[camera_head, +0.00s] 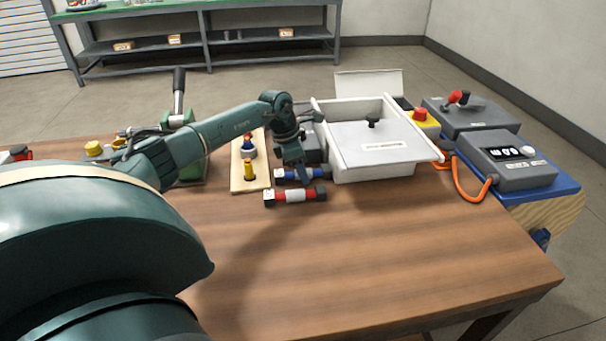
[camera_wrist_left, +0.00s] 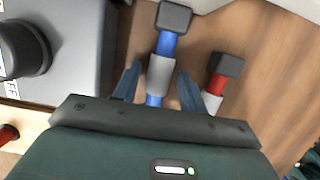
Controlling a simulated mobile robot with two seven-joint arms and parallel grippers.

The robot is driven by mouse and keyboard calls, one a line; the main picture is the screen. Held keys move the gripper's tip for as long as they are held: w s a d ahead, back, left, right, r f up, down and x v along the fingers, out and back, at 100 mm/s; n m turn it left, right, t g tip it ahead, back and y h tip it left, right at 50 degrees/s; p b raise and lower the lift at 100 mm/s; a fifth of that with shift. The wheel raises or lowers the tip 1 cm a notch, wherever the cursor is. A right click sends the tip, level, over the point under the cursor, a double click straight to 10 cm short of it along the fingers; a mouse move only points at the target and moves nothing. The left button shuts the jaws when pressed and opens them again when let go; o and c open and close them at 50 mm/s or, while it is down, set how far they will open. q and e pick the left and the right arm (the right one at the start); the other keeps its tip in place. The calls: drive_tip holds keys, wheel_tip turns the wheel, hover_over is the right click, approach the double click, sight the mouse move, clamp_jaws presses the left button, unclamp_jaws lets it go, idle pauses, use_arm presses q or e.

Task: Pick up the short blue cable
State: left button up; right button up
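The short blue cable (camera_head: 289,175) lies on the wooden table just behind a similar red cable (camera_head: 294,196). It has black end blocks and a grey middle sleeve. In the left wrist view the blue cable (camera_wrist_left: 166,45) runs between the two fingers, its near end hidden by the gripper body. My left gripper (camera_head: 303,178) is at the cable's middle, pointing down. In the left wrist view the gripper (camera_wrist_left: 159,74) is open, its fingers on either side of the grey sleeve with gaps. The red cable (camera_wrist_left: 216,84) lies right of the fingers. My right gripper is not in view.
A white bin (camera_head: 386,172) with a lidded top stands just right of the cable. A wooden board (camera_head: 238,183) with coloured pegs is to the left. The front table is clear.

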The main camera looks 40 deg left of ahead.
use_arm(q)
drive_tip(key=c, duration=0.8)
drive_tip(key=shift+r, duration=0.1)
drive_tip(key=shift+c, duration=0.2)
